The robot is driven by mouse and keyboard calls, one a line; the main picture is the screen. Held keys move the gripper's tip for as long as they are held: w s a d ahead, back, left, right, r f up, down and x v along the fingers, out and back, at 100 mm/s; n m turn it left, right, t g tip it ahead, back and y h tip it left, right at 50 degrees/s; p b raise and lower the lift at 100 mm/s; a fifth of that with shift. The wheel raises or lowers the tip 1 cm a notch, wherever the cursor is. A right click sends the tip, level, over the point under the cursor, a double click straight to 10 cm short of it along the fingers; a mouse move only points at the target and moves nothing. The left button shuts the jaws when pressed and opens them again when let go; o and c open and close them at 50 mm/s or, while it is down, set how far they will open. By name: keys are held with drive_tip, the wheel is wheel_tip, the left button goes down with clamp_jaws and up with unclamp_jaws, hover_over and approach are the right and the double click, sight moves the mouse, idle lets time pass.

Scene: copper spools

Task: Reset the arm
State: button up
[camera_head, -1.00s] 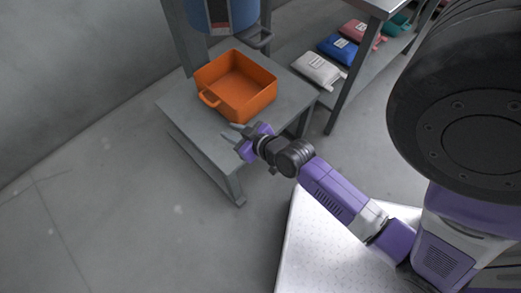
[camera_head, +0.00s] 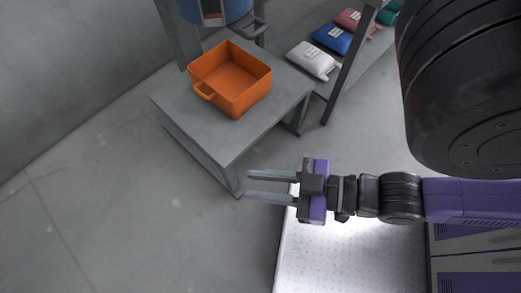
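My gripper (camera_head: 248,184) is open, with its two long grey fingers apart and nothing between them. It points left, in front of the grey table (camera_head: 179,106) and partly over my own white base plate. The purple and dark arm reaches in from the right edge. An orange pan (camera_head: 236,97) with handles sits on the table, behind and to the left of my gripper, clear of it. The pan looks empty.
A blue cylinder (camera_head: 226,8) stands above the table's back. White (camera_head: 313,60), blue (camera_head: 332,39) and red (camera_head: 357,20) bags lie on a shelf at the top right. The floor at left is clear.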

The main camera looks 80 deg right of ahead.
drive_tip(key=shift+r, duration=0.1)
wheel_tip(320, 180, up, 16)
drive_tip(key=p, duration=1.6)
drive_tip(key=shift+a, duration=0.15)
